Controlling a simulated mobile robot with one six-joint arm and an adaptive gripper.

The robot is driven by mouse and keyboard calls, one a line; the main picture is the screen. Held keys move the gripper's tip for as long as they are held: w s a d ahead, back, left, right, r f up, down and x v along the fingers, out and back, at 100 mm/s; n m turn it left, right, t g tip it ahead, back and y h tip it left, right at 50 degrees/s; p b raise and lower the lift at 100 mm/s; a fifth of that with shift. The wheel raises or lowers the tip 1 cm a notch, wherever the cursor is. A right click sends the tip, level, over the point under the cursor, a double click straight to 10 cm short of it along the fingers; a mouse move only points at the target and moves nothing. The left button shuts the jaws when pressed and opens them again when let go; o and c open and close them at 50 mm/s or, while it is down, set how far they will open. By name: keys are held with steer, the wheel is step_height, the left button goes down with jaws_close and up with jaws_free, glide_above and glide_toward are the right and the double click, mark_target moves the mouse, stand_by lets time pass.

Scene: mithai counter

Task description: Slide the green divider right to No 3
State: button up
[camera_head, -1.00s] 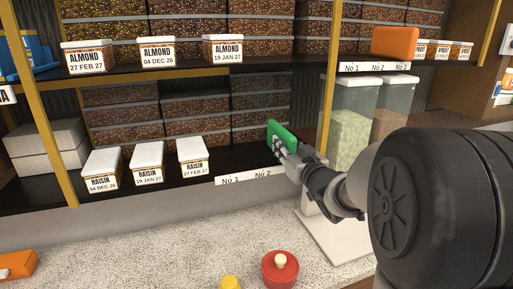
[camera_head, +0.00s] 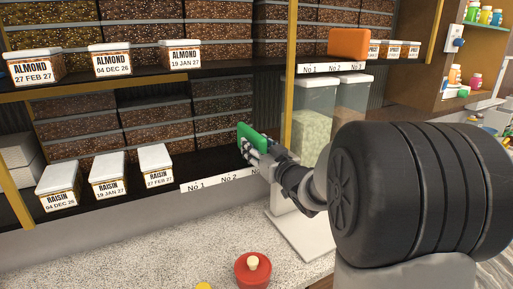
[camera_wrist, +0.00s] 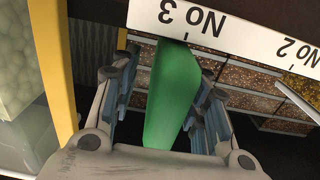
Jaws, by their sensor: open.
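The green divider (camera_head: 251,135) stands on the lower shelf, past the raisin boxes. In the wrist view the divider (camera_wrist: 172,98) lies between the two fingers of my gripper (camera_wrist: 168,85), with a visible gap on each side. My gripper (camera_head: 256,148) is open around it. The label strip (camera_head: 212,184) on the shelf edge reads No 1 and No 2 in the head view, where my gripper hides its right end. In the wrist view the strip (camera_wrist: 245,32) appears upside down, and the divider's end is at the No 3 mark.
White-lidded raisin boxes (camera_head: 108,175) stand left of the divider. A yellow post (camera_head: 290,80) and a clear container (camera_head: 312,110) are close on the right. An orange divider (camera_head: 348,43) stands on the upper shelf. A red button (camera_head: 253,271) is on the counter.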

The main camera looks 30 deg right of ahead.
steer(key=s, duration=1.2)
stand_by(0.3)
